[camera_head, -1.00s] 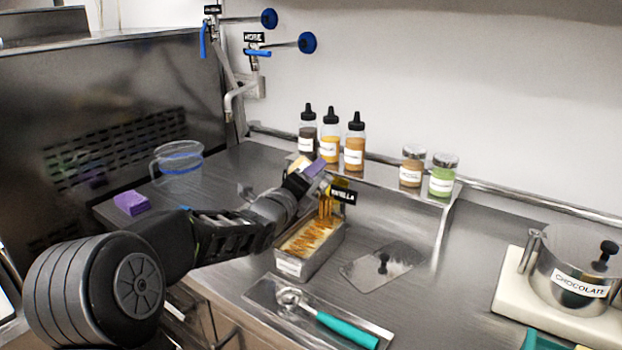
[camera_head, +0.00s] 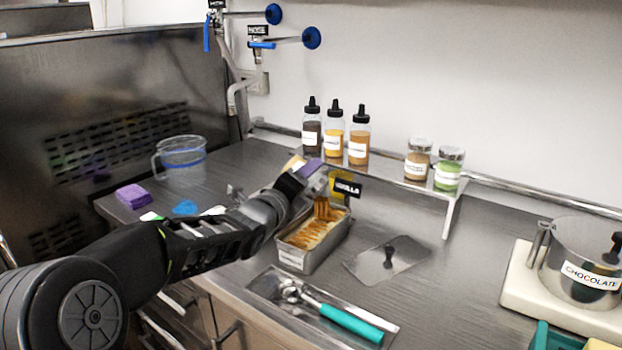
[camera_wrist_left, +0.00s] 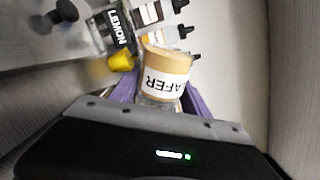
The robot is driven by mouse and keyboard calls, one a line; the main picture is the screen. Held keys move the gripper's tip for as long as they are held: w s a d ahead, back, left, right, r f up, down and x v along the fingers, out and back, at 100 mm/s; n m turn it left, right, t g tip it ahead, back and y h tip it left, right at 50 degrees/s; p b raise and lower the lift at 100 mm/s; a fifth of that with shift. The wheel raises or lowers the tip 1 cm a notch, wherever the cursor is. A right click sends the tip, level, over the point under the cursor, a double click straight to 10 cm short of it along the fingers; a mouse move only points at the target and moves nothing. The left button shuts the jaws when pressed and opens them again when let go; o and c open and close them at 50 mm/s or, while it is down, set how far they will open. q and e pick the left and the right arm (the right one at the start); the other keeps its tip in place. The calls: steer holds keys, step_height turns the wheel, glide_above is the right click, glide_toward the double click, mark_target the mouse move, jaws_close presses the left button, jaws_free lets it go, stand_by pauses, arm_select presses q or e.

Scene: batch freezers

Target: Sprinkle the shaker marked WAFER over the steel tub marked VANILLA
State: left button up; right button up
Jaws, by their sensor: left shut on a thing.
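The WAFER shaker (camera_wrist_left: 165,75), tan with a white label reading "AFER" upside down, sits between the purple fingers of my left gripper (camera_wrist_left: 160,98) in the wrist view. In the head view my left gripper (camera_head: 312,172) is over the far end of the steel tub (camera_head: 318,258), with the shaker largely hidden. The tub holds pale ice cream with orange-brown streaks, and brown streaks hang between gripper and tub. The tub's own white label is too small to read. My right gripper is not in view.
Several bottles and jars stand on a raised steel shelf (camera_head: 452,212) behind. A flat lid (camera_head: 365,262) lies right of the tub, and a teal-handled scoop (camera_head: 350,322) lies in front. A CHOCOLATE pot (camera_head: 555,270) is far right. A clear jug (camera_head: 183,165) stands left.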

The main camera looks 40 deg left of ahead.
arm_select(q)
steer(key=shift+s, duration=0.35)
steer(key=shift+r, duration=0.1)
steer(key=shift+r, duration=0.75)
